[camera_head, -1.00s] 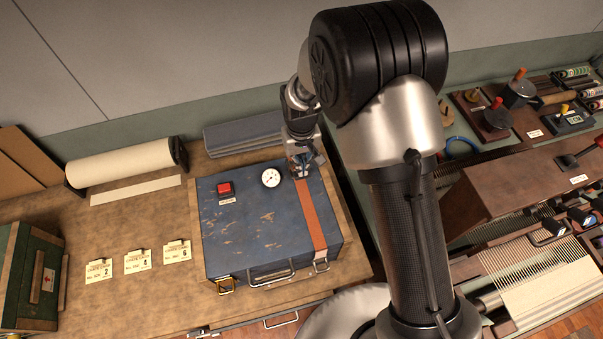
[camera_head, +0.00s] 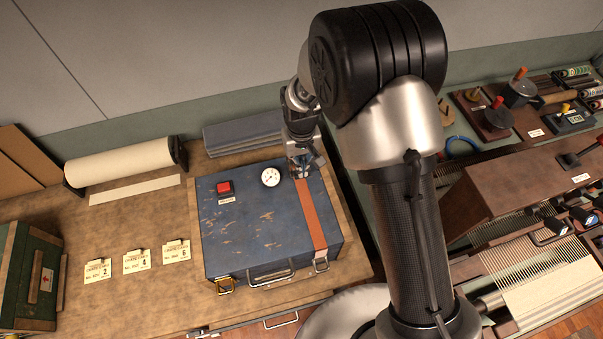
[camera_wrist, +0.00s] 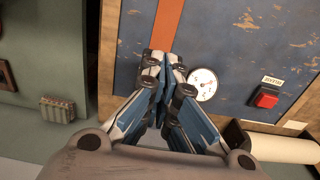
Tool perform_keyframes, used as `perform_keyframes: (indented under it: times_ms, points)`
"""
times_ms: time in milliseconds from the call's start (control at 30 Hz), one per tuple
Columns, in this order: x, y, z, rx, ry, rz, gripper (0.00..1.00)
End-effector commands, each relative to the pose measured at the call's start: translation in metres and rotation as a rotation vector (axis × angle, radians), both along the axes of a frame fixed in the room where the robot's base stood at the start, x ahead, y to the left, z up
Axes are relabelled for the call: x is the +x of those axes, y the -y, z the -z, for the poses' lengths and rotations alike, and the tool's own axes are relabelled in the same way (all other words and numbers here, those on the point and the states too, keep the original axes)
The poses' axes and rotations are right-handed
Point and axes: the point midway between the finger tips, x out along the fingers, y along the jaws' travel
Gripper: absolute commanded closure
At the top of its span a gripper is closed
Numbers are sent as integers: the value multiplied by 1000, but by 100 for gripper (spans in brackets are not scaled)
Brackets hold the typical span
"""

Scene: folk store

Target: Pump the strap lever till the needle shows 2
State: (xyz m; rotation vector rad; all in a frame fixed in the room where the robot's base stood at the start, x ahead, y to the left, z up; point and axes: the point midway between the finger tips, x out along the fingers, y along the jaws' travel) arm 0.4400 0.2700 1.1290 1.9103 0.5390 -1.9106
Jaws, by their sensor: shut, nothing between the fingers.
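A worn blue case (camera_head: 250,235) lies on the wooden bench. A brown strap (camera_head: 311,219) runs along its right side to a metal buckle at the front edge. A round white dial (camera_head: 270,177) sits on the lid left of the strap; it also shows in the wrist view (camera_wrist: 203,84). Its needle reading is too small to tell. A red button (camera_head: 225,187) with a label is farther left. My gripper (camera_head: 303,172) is shut and empty at the strap's far end, just right of the dial. In the wrist view its fingertips (camera_wrist: 163,66) overlap the strap's end and hide any lever there.
A paper roll (camera_head: 120,161) and grey slabs (camera_head: 244,136) lie behind the case. Paper tags (camera_head: 137,261) and a green crate (camera_head: 33,277) are to the left. Shelves with tools and a loom-like frame (camera_head: 548,270) stand to the right.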

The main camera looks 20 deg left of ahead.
Motion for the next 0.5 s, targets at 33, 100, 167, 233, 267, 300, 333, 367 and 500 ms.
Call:
perform_keyframes:
  times_ms: [33, 100, 167, 233, 267, 300, 333, 367, 500]
  points:
    - [-1, 0, 5, -1, -1, 0, 100]
    - [-1, 1, 8, -1, -1, 0, 100]
    - [-1, 1, 11, 0, 0, 0, 100]
    - [-2, 1, 15, 0, 0, 0, 100]
    - [-2, 1, 16, 0, 0, 0, 100]
    - [-2, 1, 18, 0, 0, 0, 100]
    - [-2, 1, 20, 0, 0, 0, 100]
    - [-2, 1, 21, 0, 0, 0, 100]
    - [-3, 2, 28, 0, 0, 0, 100]
